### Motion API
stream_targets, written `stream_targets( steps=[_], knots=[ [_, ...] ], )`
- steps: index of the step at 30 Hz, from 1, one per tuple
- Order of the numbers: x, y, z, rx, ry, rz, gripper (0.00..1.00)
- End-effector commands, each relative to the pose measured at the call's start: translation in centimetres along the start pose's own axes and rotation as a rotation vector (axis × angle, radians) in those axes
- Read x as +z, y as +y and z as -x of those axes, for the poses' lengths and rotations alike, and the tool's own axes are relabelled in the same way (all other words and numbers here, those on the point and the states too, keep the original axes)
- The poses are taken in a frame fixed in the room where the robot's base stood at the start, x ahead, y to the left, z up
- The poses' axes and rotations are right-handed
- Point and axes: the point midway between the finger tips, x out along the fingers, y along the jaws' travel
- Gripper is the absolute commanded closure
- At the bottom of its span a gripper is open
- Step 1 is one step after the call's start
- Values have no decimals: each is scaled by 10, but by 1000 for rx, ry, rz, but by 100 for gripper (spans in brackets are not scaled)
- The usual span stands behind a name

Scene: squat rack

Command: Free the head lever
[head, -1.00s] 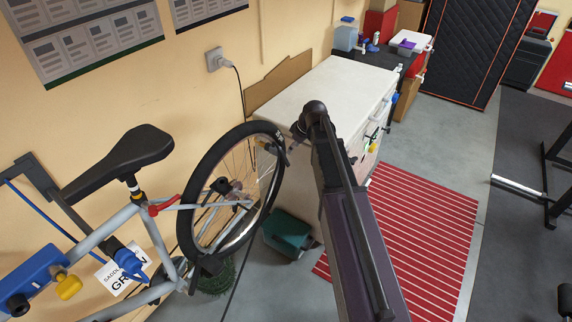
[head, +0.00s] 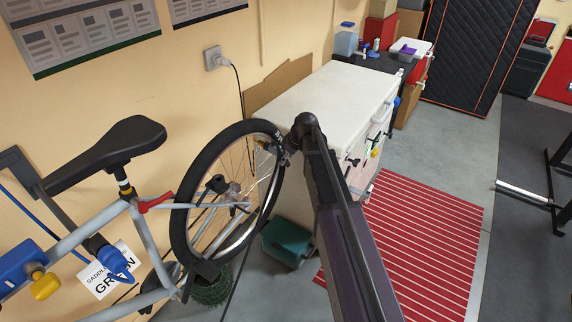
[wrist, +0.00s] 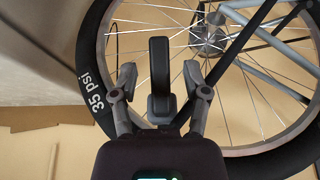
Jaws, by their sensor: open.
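A grey bicycle (head: 143,235) with a black saddle hangs by the wall, with its wheel (head: 176,222) facing me. My gripper (wrist: 160,78) is open in front of the wheel's rim and spokes. Between its fingers in the wrist view is an upright dark bar (wrist: 160,62) with a small block at its lower end. Gaps show on both sides of the bar, so the fingers look clear of it. I cannot tell whether this bar is the head lever. A red lever (head: 155,203) sits below the saddle. A blue clamp (head: 22,266) with a yellow knob (head: 45,286) is at the left.
A white-topped cabinet (head: 325,88) stands right behind my arm. A teal box (head: 287,241) is on the floor beside the wheel. A red striped mat (head: 425,240) lies to the right, with open grey floor beyond. A rack's dark frame (head: 559,180) is at the right edge.

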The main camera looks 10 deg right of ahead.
Motion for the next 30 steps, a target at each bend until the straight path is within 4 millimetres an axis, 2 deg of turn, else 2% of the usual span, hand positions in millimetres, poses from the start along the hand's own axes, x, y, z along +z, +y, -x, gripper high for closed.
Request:
stream_targets(
  steps=[6, 18, 19, 24, 25, 30],
  knots=[
    [0, 0, -11, 0, 0, 0, 40],
    [0, 0, -12, 0, 0, 0, 40],
    [0, 0, -12, 0, 0, 0, 43],
    [0, 0, -12, 0, 0, 0, 94],
    [0, 0, -12, 0, 0, 0, 100],
    [0, 0, -12, 0, 0, 0, 100]
  ],
)
